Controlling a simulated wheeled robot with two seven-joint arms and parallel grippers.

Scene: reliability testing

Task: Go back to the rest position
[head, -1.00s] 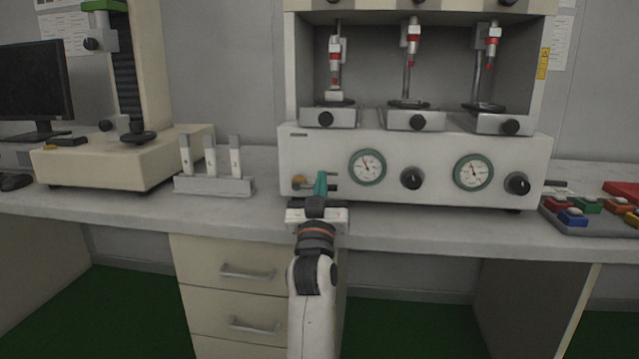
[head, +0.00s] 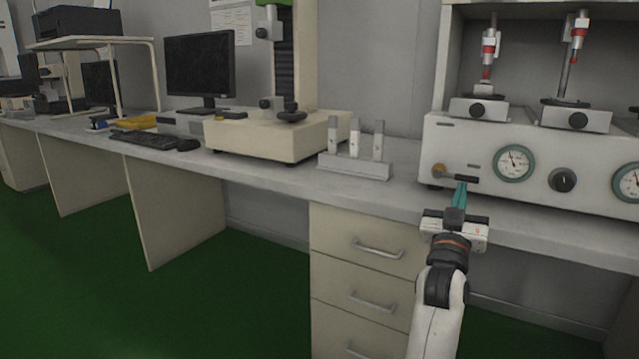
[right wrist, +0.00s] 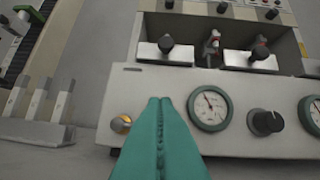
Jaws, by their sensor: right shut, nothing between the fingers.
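My right gripper (head: 459,195) has teal fingers pressed together with nothing between them. In the head view it is at the lower right, in front of the testing machine (head: 470,200) and above the counter's front edge. The right wrist view shows the closed fingers (right wrist: 160,120) pointing toward the machine's front panel, between a brass-coloured knob (right wrist: 121,124) and a round green-rimmed gauge (right wrist: 209,108). I cannot tell the exact gap to the panel. My left gripper is not in view.
The counter (head: 270,176) runs along the wall. A rack with upright white pieces (head: 355,167), a cream test stand (head: 265,137), a monitor (head: 200,68) and a keyboard (head: 148,139) stand on it. Drawers (head: 365,270) are below. Green floor (head: 80,290) is clear at the left.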

